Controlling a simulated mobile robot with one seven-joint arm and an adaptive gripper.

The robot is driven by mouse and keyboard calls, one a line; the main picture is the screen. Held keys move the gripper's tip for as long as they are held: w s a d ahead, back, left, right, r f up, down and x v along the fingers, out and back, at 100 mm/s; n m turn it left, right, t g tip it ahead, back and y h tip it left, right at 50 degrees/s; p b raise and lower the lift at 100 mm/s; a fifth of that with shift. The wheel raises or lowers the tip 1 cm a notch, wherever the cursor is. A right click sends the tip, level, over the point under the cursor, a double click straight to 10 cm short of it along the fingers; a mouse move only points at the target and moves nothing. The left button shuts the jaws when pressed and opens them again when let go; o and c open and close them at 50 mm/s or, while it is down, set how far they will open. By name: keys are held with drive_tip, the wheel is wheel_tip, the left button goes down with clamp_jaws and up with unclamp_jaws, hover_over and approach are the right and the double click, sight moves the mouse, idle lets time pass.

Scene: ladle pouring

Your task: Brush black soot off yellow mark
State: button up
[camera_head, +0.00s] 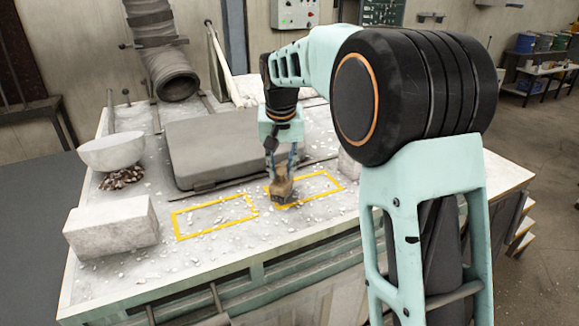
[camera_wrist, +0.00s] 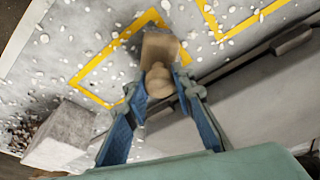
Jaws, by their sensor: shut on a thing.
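My gripper (camera_head: 281,165) is shut on a wooden brush (camera_head: 281,188), head down over the workbench top. The brush is at the left end of the right yellow mark (camera_head: 336,179), a rectangular outline. In the wrist view, the brush (camera_wrist: 160,48) sits between the blue fingers of my gripper (camera_wrist: 163,88), across part of a yellow outline (camera_wrist: 108,50). Whether the bristles touch the surface I cannot tell. A second yellow outline (camera_head: 215,200) lies to the left. No clear black soot patch shows; the brush and gripper hide part of the mark.
White crumbs lie scattered over the bench (camera_head: 150,270). A grey slab (camera_head: 210,150) lies behind the marks. A pale block (camera_head: 112,227) and a white bowl (camera_head: 112,150) with dark crumbs below it stand at the left. A pipe (camera_head: 177,80) rises behind.

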drive_tip(key=shift+s+a, duration=0.1)
drive_tip(key=shift+a, duration=0.15)
drive_tip(key=shift+w+a+r+p, duration=0.15)
drive_tip(key=shift+w+p, duration=0.1)
drive_tip(key=shift+p, duration=0.15)
drive_tip(key=shift+w, duration=0.25)
drive_tip(key=shift+w+d+p, duration=0.3)
drive_tip(key=shift+w+d, duration=0.15)
drive_tip(key=shift+d, duration=0.7)
drive_tip(key=shift+w+d+p, duration=0.35)
drive_tip(key=shift+w+d, duration=0.05)
drive_tip(key=shift+d, duration=0.7)
drive_tip(key=shift+w+d+p, duration=0.3)
drive_tip(key=shift+w+d, duration=0.15)
drive_tip(key=shift+d, duration=0.7)
drive_tip(key=shift+w+d+f, duration=0.1)
drive_tip(key=shift+w+d, duration=0.15)
drive_tip(key=shift+d, duration=0.35)
drive_tip(key=shift+w+d+f, duration=0.1)
drive_tip(key=shift+w+d, duration=0.1)
drive_tip(key=shift+d, duration=0.4)
drive_tip(key=shift+w+d+f, duration=0.1)
drive_tip(key=shift+w+d, duration=0.15)
drive_tip(key=shift+d, duration=0.35)
drive_tip(key=shift+w+d+r, duration=0.1)
drive_tip(key=shift+w+d, duration=0.25)
drive_tip(key=shift+d, duration=0.45)
drive_tip(key=shift+w+d+r, duration=0.1)
drive_tip(key=shift+w+d, duration=0.25)
drive_tip(key=shift+d, duration=0.45)
